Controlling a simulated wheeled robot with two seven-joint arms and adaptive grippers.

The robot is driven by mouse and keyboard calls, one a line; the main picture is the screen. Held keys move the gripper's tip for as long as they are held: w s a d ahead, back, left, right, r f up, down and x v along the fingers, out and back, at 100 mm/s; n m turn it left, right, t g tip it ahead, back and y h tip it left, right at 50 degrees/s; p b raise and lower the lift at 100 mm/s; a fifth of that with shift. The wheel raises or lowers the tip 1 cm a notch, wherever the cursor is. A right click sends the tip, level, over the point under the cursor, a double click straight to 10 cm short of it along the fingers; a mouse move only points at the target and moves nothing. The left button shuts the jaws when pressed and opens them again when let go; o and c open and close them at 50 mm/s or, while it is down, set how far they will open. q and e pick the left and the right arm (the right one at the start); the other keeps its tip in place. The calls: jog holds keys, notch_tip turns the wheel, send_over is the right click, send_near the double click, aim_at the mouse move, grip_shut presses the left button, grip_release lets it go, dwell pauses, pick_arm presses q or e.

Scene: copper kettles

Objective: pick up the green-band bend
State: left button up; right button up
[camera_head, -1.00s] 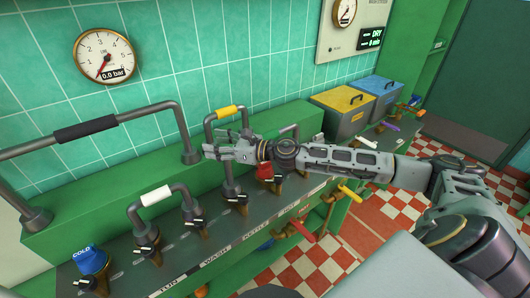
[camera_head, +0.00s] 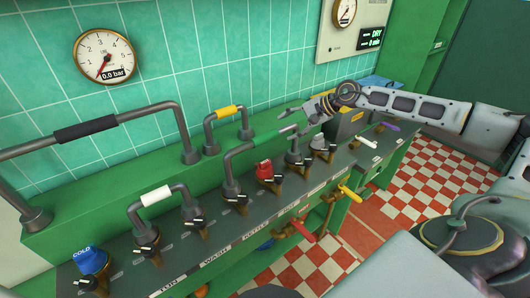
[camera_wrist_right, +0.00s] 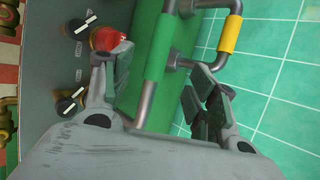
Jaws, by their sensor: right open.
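My right gripper (camera_head: 300,119) is open at the right end of the bend. In the wrist view my right gripper (camera_wrist_right: 150,78) has one finger on each side of the pipe, and I cannot tell whether they touch it. My left gripper is not in view.
The yellow-band bend (camera_head: 227,112) stands close behind, and the white-band bend (camera_head: 156,196) is front left. A black-band pipe (camera_head: 85,128) runs at the left. A red cap (camera_head: 264,169) and black-handled valves line the bench front. My arm partly hides the bins.

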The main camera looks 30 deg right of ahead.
aim_at(269, 136)
jog(key=shift+d, duration=0.2)
jog(key=shift+a+f, duration=0.1)
jog(key=shift+p+x, duration=1.05)
jog(key=shift+x, duration=3.15)
jog(key=shift+w+f, duration=0.1)
jog(key=shift+p+x, duration=0.8)
jog(key=shift+x, duration=1.65)
